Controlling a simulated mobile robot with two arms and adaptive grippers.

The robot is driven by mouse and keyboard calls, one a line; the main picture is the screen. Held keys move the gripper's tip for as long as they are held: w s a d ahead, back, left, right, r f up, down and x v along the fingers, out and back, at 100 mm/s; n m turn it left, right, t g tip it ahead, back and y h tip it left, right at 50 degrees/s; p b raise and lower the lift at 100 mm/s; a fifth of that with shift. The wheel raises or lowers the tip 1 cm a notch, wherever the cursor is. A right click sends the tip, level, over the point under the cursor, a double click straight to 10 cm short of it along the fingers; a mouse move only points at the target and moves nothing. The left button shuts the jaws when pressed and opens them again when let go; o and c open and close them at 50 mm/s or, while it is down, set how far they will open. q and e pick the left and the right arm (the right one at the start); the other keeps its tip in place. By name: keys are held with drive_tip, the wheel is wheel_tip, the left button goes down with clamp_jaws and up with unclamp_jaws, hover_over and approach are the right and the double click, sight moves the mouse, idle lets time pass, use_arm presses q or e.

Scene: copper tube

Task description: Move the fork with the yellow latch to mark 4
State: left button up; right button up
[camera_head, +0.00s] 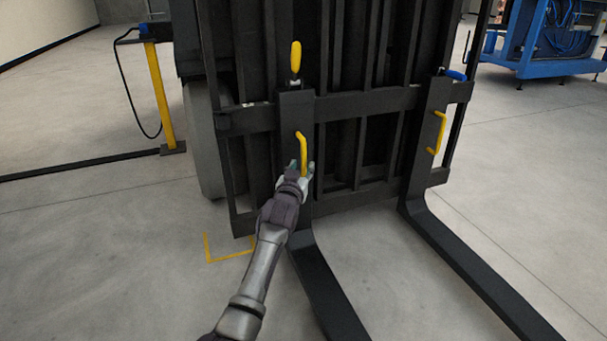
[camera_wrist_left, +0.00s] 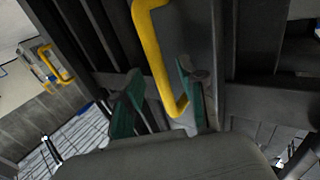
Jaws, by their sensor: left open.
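The fork with the yellow latch (camera_head: 318,285) hangs on the left part of the dark carriage. Its yellow latch (camera_head: 296,57) stands upright above the fork's top. A yellow handle (camera_head: 302,142) is on the fork's upright face, and it also shows large in the left wrist view (camera_wrist_left: 152,40). My left gripper (camera_head: 301,170) is open at the lower part of this handle. In the left wrist view its green-padded fingers (camera_wrist_left: 160,88) stand on either side of the handle, with gaps visible. Mark 4 cannot be made out. My right gripper is not in view.
A second fork (camera_head: 470,260) with a blue latch (camera_head: 455,75) and its own yellow handle (camera_head: 439,133) hangs at the right. A yellow post (camera_head: 160,95) with a cable stands at left. A blue cart (camera_head: 535,45) is at the back right. Floor between the forks is clear.

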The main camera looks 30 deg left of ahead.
use_arm(q)
drive_tip(key=shift+b+x, duration=0.55)
drive_tip(key=shift+x, duration=0.8)
drive_tip(key=shift+c, duration=0.2)
clamp_jaws()
